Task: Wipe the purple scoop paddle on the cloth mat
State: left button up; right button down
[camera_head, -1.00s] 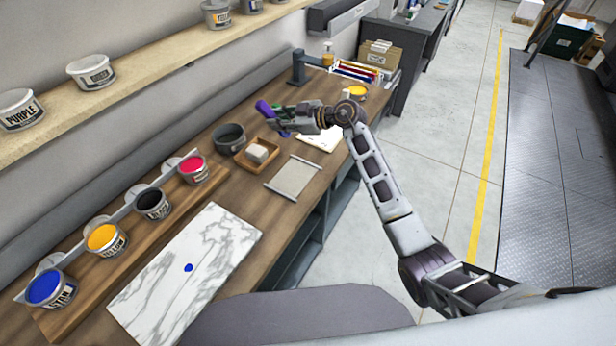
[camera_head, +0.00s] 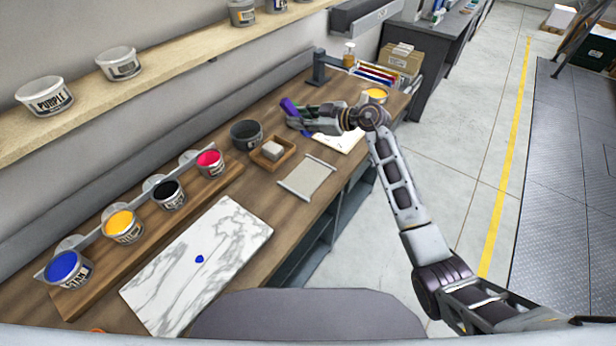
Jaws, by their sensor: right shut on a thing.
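The purple scoop paddle (camera_head: 289,106) is held in my right gripper (camera_head: 298,118), over the back part of the wooden bench. Its upper end sticks up past the fingers, and a bluish-purple part shows below them; the middle is hidden by the fingers. The cloth mat (camera_head: 308,178), a pale grey rectangle with rolled-looking ends, lies flat on the bench, nearer than the gripper. The paddle is apart from this mat. My left gripper is out of view.
A dark grey pot (camera_head: 246,135) and a wooden tray (camera_head: 284,158) with a grey block stand left of the mat. A white sheet (camera_head: 345,143) lies under my right wrist. A marble slab (camera_head: 190,290) with a blue blob is in front. Ink tubs line a wooden rack (camera_head: 78,302).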

pick_arm(q)
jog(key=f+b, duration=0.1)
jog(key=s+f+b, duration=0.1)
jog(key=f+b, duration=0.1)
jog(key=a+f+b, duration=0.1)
jog(key=b, duration=0.1)
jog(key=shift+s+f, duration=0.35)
pick_arm(e)
jog(key=s+f+m+y, duration=0.1)
jog(key=s+f, duration=0.5)
jog(key=f, duration=0.2)
jog(key=shift+s+a+y, duration=0.2)
jog(key=shift+a+y, duration=0.1)
jog(key=shift+y, duration=0.1)
jog(key=shift+s, duration=0.15)
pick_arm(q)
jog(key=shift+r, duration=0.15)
pick_arm(e)
jog(key=shift+r, duration=0.1)
